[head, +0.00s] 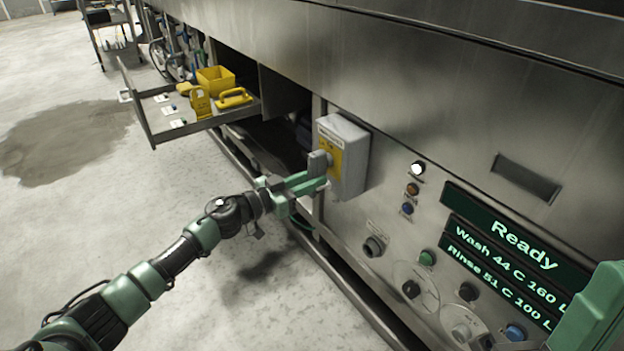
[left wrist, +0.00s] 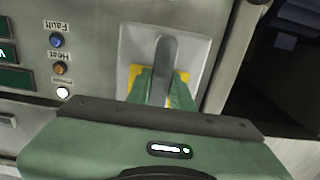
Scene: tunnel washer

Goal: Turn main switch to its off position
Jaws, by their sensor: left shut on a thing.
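The main switch is a light grey box (head: 352,150) on the machine's steel front, with a yellow plate (head: 330,152) and a grey handle (head: 318,163). My left gripper (head: 322,178) is at the handle, its green fingers shut on it. In the left wrist view the picture is upside down; the grey handle (left wrist: 166,58) stands upright in it between the green fingers (left wrist: 160,90), with the yellow plate behind. The fingers hide part of the handle and plate, and the position marks cannot be read.
An open drawer (head: 195,127) with yellow items juts out left of the switch. Indicator lamps (head: 412,189), a display reading Ready (head: 520,245) and several knobs lie to the right. A green part of mine shows at the right edge. Open floor (head: 130,215) lies left.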

